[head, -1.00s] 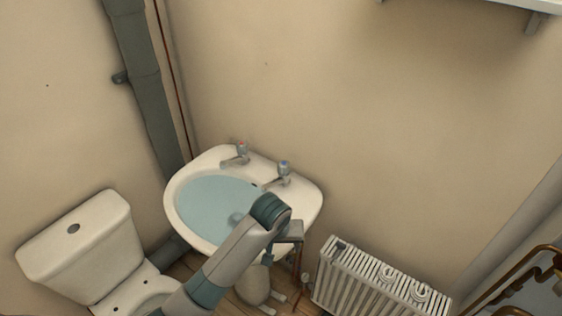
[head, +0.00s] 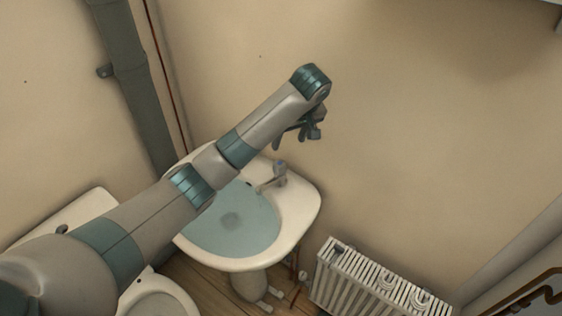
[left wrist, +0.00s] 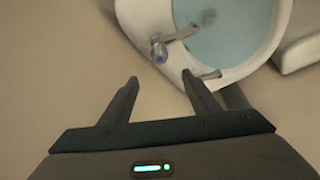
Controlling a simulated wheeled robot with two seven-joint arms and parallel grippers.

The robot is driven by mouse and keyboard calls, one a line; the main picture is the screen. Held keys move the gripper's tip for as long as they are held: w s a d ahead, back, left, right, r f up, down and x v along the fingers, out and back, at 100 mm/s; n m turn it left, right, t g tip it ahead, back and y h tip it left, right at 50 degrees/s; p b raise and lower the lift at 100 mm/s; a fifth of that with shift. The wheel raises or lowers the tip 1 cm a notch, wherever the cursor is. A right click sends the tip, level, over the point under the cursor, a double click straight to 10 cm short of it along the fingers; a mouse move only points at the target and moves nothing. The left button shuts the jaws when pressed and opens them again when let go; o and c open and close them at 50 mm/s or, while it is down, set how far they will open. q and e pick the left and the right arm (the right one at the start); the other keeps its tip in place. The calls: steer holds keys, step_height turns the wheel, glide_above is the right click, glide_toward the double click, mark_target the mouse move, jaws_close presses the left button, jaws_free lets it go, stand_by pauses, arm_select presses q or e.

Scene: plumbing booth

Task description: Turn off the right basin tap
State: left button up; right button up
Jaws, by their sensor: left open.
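The white basin (head: 300,215) holds bluish water and shows below my left arm in the head view. The right basin tap (head: 280,173) stands on its back rim. In the left wrist view this tap has a blue-marked top (left wrist: 159,52) and a chrome spout over the basin. The other tap is hidden behind my arm in the head view; part of a spout (left wrist: 210,74) shows beside a finger in the wrist view. My left gripper (head: 292,138) is open and empty, above and apart from the right tap, fingers pointing down. My right gripper is out of view.
A white radiator (head: 350,280) stands right of the basin. A toilet (head: 160,300) is at lower left, partly behind my arm. A grey pipe (head: 140,90) runs down the wall. The wall (head: 420,130) right of my gripper is bare.

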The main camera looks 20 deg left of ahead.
arm_select(q)
steer(key=b, duration=0.3)
glide_toward(280, 164)
steer(key=p+x, duration=0.2)
steer(key=x, duration=0.8)
steer(key=shift+w+f, duration=0.1)
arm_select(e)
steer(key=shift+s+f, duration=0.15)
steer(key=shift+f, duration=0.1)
arm_select(q)
steer(key=c, duration=1.1)
steer(key=shift+o, duration=0.2)
